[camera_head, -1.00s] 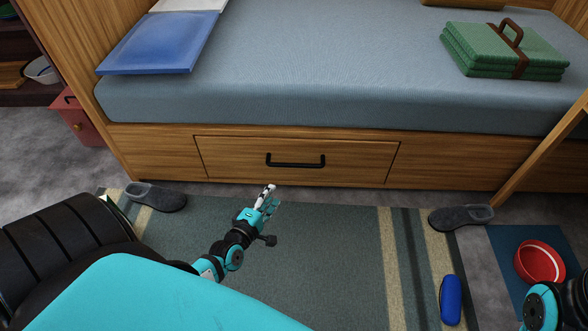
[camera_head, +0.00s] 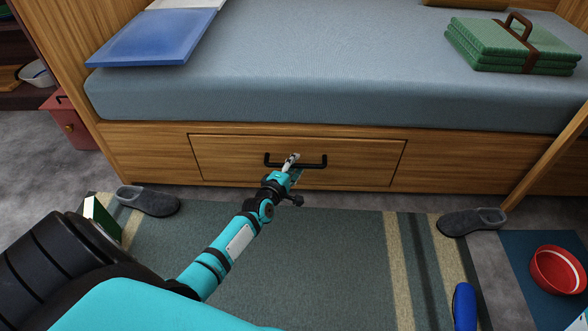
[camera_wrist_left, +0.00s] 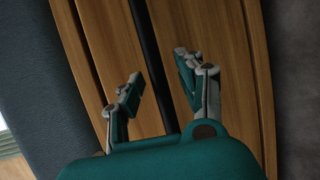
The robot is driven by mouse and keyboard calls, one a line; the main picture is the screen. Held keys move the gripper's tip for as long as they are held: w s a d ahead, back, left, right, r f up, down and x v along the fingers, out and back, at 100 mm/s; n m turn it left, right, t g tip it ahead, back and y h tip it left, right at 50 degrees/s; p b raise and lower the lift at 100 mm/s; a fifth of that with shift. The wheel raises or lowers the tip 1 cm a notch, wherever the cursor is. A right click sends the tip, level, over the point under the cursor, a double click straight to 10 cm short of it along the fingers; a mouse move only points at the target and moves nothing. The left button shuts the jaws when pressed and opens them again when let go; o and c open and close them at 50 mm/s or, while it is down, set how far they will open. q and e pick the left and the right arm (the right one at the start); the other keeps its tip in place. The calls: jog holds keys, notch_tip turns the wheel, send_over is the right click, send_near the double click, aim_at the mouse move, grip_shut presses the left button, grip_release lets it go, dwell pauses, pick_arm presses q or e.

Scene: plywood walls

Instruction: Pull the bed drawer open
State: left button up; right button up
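The wooden bed drawer (camera_head: 230,158) is closed under the bed, its front flush with the bed frame. Its black bar handle (camera_head: 316,164) runs across the middle of the front. My left gripper (camera_head: 291,160) is at the handle in the head view. In the left wrist view its two fingers (camera_wrist_left: 158,88) are apart, with the dark handle bar (camera_wrist_left: 150,65) running between them. The fingers do not visibly press on the bar. The drawer front (camera_wrist_left: 225,60) fills the background there. My right gripper is not in view.
Grey slippers lie on the rug at left (camera_head: 148,200) and right (camera_head: 471,221). A red bowl (camera_head: 558,270) stands on a blue mat, and a blue object (camera_head: 464,306) lies nearby. A wooden post (camera_head: 546,158) slants at right. The rug before the drawer is clear.

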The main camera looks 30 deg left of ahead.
pick_arm(q)
jog(key=shift+c, duration=0.2)
grip_shut()
dwell(0.4)
